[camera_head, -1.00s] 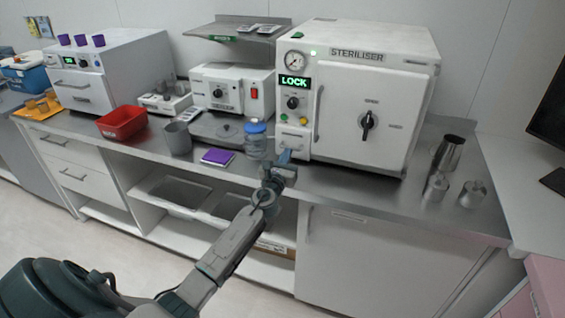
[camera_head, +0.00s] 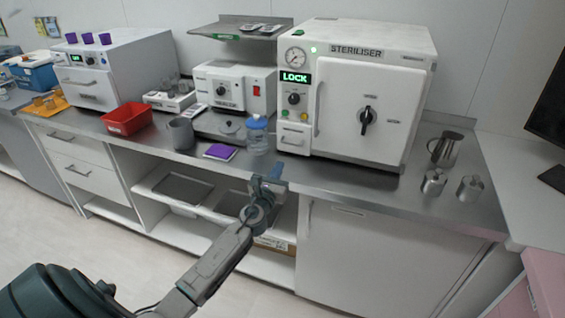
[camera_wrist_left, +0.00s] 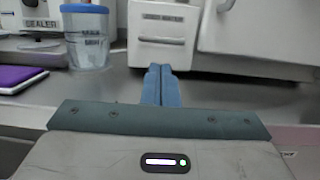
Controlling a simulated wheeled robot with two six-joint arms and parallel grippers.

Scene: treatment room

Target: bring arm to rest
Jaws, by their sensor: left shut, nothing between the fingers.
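My left gripper (camera_head: 272,173) is in front of the counter's front edge in the head view, below and in front of the steriliser. In the left wrist view its two blue fingers (camera_wrist_left: 161,84) are together with nothing between them. They point toward the steriliser's small lower drawer (camera_wrist_left: 163,28). The gripper touches nothing that I can see. My right gripper does not show in either view.
The steel counter (camera_head: 330,178) holds a blue-lidded jar (camera_head: 258,138), a purple pad (camera_head: 220,152), a grey mug (camera_head: 181,134), a red bin (camera_head: 127,119) and the steriliser (camera_head: 365,95) reading LOCK. Metal vessels (camera_head: 445,148) stand at right. Open shelves (camera_head: 185,190) lie below.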

